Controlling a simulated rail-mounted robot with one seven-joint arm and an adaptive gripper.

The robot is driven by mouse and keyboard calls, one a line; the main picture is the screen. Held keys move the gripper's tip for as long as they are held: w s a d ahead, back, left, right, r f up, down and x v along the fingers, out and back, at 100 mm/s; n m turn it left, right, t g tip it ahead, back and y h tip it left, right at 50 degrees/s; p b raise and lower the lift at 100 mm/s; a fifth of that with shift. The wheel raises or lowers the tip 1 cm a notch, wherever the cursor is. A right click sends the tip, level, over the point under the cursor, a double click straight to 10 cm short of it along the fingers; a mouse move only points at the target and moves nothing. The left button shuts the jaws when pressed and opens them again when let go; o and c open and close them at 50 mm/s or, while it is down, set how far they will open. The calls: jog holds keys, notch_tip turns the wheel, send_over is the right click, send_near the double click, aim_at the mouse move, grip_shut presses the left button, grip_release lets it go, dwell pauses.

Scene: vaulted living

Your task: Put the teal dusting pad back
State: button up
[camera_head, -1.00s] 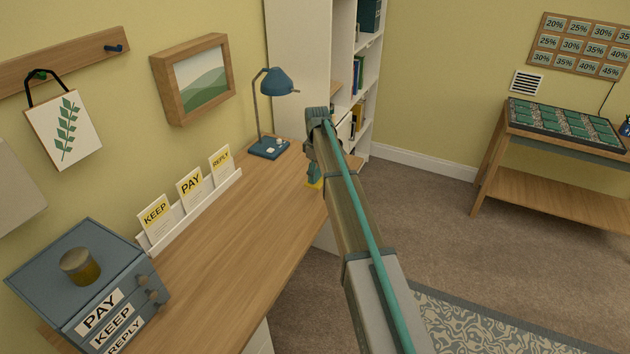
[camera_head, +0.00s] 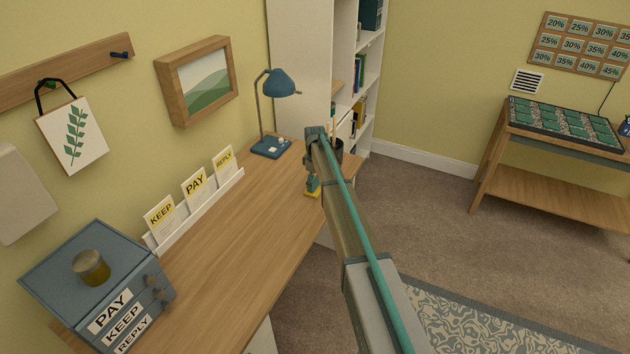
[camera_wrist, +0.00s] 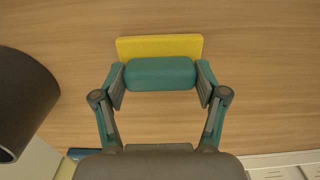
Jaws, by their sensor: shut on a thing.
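The teal dusting pad (camera_wrist: 160,74) has a rounded teal body with a flat yellow face. In the wrist view it sits between the fingers of my gripper (camera_wrist: 160,88), which is shut on its two ends. The yellow part (camera_wrist: 160,47) sticks out beyond the teal body. In the head view the pad (camera_head: 312,187) shows small and partly hidden below my arm, by the right edge of the wooden desk (camera_head: 235,240). I cannot tell whether its yellow face touches the desk.
A blue lamp (camera_head: 270,147) stands at the desk's far end. A white card rack (camera_head: 200,210) runs along the wall. A blue-grey drawer box (camera_head: 110,262) with a jar on top stands at the near left. A dark rounded thing (camera_wrist: 22,100) is close in the wrist view. The desk's middle is clear.

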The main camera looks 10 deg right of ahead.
aim_at(315, 181)
jog(key=shift+f, duration=0.1)
jog(key=o, duration=1.2)
notch_tip(315, 181, up, 12)
jog(key=b, duration=0.3)
jog(key=shift+b, duration=0.35)
